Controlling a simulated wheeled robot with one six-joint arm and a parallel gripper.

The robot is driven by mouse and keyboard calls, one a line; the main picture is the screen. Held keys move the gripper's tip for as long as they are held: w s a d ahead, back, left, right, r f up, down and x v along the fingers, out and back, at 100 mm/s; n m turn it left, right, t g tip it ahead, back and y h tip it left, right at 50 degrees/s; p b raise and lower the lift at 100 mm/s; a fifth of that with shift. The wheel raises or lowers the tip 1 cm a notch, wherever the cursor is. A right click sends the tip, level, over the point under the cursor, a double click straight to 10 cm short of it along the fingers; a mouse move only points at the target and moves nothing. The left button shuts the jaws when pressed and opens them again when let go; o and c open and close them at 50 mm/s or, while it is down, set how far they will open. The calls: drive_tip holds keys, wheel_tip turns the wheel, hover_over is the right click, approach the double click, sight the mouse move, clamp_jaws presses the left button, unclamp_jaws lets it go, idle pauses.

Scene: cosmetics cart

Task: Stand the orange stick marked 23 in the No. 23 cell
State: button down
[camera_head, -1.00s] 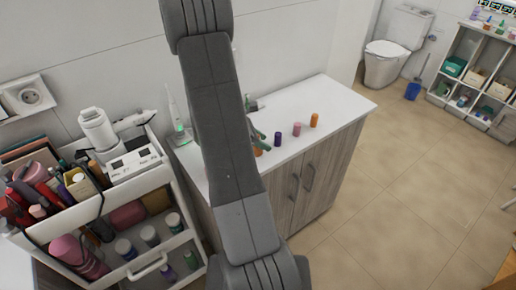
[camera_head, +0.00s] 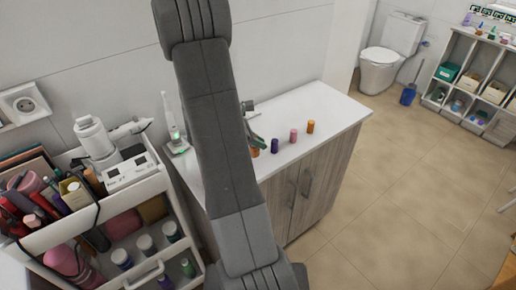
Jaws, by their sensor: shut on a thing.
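My gripper (camera_head: 256,141) is mostly hidden behind my own arm; only a dark grey-green part shows over the white counter. It is shut on an orange stick (camera_head: 254,153), which is partly covered by the arm and stands upright at the near end of a row. Another orange stick (camera_head: 310,127) stands at the far end of the row. No number can be read on either stick. A No. 23 cell cannot be made out.
A purple stick (camera_head: 275,146) and a pink stick (camera_head: 294,136) stand between the orange ones on the counter (camera_head: 325,103). A crowded cart (camera_head: 152,187) is at the left. An open shelf (camera_head: 456,52) stands far right, beyond clear floor.

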wheel_tip(320, 180, up, 7)
drive_tip(key=shift+f, duration=0.15)
drive_tip(key=shift+r, duration=0.2)
drive_tip(key=w+d+r+n+t+y, duration=0.1)
drive_tip(key=w+d+n+t, duration=0.2)
drive_tip(key=w, duration=0.4)
drive_tip(key=w+a+f+n+t+y, duration=0.1)
drive_tip(key=a+f+n+t+y, duration=0.2)
drive_tip(key=n, duration=0.5)
drive_tip(key=shift+a+f+y, duration=0.5)
drive_tip(key=shift+f+y, duration=0.35)
drive_tip(key=shift+y, duration=0.15)
